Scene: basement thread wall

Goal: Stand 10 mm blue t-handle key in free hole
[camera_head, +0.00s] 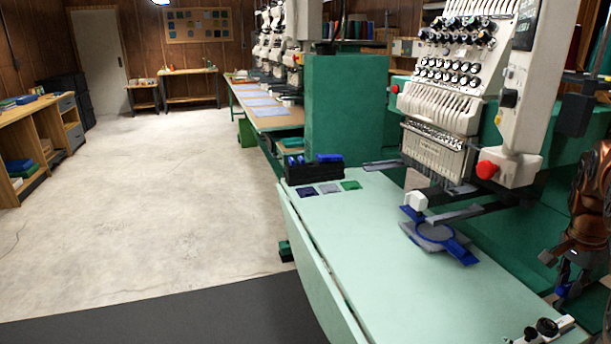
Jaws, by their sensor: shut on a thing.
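A black block (313,172) stands on the far left part of the pale green table. Blue handles (328,157) show along its top; its holes are too small to make out, so I cannot tell which is free. My gripper (566,283) is at the right edge of the view, low beside the embroidery machine and far from the block.
The pale green table (420,290) is mostly bare at the front. Dark blue, grey and green patches (330,188) lie before the block. The embroidery machine (470,100) overhangs the table, with a blue hoop (437,233) below. A metal fixture (545,329) sits at the front right corner.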

